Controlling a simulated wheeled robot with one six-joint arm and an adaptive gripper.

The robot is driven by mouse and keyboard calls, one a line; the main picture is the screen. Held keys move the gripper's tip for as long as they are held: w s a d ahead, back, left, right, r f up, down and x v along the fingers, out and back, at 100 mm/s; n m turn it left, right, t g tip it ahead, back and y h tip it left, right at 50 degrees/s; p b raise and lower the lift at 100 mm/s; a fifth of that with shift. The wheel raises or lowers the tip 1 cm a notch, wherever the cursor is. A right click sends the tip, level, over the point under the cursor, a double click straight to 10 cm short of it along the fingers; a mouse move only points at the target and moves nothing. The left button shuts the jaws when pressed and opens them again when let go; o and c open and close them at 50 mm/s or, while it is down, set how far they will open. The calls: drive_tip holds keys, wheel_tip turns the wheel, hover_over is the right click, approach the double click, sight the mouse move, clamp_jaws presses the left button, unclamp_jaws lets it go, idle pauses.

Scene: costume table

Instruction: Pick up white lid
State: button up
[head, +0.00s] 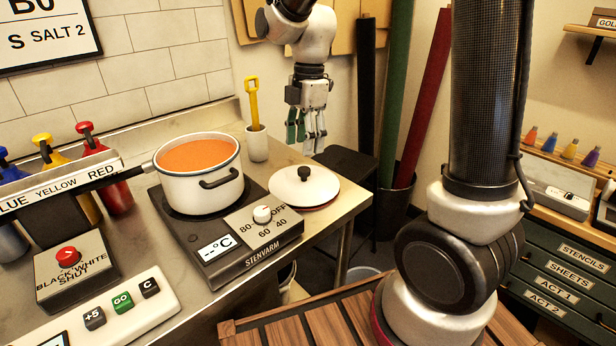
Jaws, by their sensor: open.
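The white lid (290,188) is a shallow dome with a black knob on top. In the head view it lies near the right end of the metal counter, right of the pot, with a red edge showing under it. My gripper (306,143) hangs fingers down above and behind the lid, beyond the counter's back right edge. It is open, with nothing seen between its fingers, and is apart from the lid.
A white pot (202,189) of orange liquid stands on a black hot plate (234,271) left of the lid. A white cup (257,146) with a yellow tool stands behind. A dark stool (352,163) and upright fabric rolls (394,90) are beyond the counter.

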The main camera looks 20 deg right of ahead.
sight(304, 169)
drive_tip(key=n, duration=0.3)
drive_tip(key=shift+w+a+n, duration=0.1)
drive_tip(key=shift+n, duration=0.2)
drive_tip(key=shift+f, duration=0.2)
drive_tip(key=f, duration=0.2)
drive_tip(key=s+f, duration=0.1)
drive_tip(key=f, duration=0.4)
drive_tip(key=shift+s+a, duration=0.15)
drive_tip(key=shift+a, duration=0.05)
clamp_jaws()
